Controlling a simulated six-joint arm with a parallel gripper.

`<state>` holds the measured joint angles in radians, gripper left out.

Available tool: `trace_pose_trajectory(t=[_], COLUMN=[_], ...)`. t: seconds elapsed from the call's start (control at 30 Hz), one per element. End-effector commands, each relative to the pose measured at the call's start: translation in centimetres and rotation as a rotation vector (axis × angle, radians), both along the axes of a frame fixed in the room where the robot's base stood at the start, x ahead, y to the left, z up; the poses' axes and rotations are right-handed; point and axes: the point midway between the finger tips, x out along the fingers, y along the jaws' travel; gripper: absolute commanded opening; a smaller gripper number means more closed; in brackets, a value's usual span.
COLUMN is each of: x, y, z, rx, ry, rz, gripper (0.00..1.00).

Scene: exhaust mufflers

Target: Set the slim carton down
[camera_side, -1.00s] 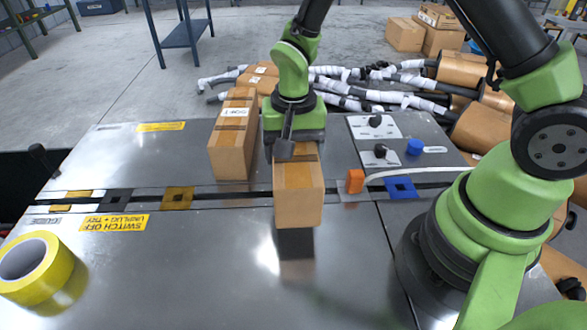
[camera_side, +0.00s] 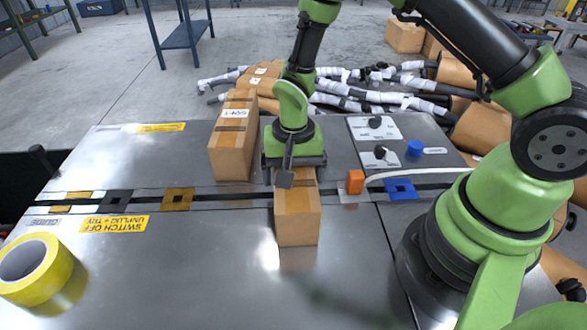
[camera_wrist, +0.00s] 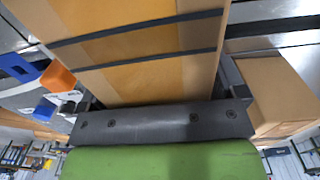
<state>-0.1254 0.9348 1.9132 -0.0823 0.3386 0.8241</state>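The slim carton (camera_side: 297,220) is a brown box with a lighter tape band, upright over the steel bench top. It hangs below my gripper (camera_side: 287,178), which is shut on its upper part. Its lower edge meets its reflection in the side view, so it is at or very near the steel; I cannot tell whether it touches. In the wrist view the carton (camera_wrist: 135,45) fills the upper middle, crossed by two dark bands. My gripper (camera_wrist: 165,100) spans its near end there. The carton's far sides are hidden.
Another taped carton (camera_side: 233,140) stands upright to the left, also in the wrist view (camera_wrist: 280,88). An orange block (camera_side: 355,181) is close on the right, beside a blue plate (camera_side: 401,189).

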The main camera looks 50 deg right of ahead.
Motion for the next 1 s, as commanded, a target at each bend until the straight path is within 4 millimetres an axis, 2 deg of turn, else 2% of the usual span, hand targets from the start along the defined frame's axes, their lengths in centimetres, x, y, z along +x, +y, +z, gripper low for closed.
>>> trace_pose_trajectory(t=[0.37, 0.47, 0.8, 1.0], x=[0.0, 0.1, 0.1, 0.1], y=[0.0, 0.0, 0.0, 0.0], z=[0.7, 2.1, 9.6, 12.4], rx=[0.0, 0.0, 0.001, 0.0], ry=[-0.001, -0.004, -0.007, -0.004], rz=[0.0, 0.001, 0.0, 0.0], gripper=[1.0, 1.0, 1.0, 1.0])
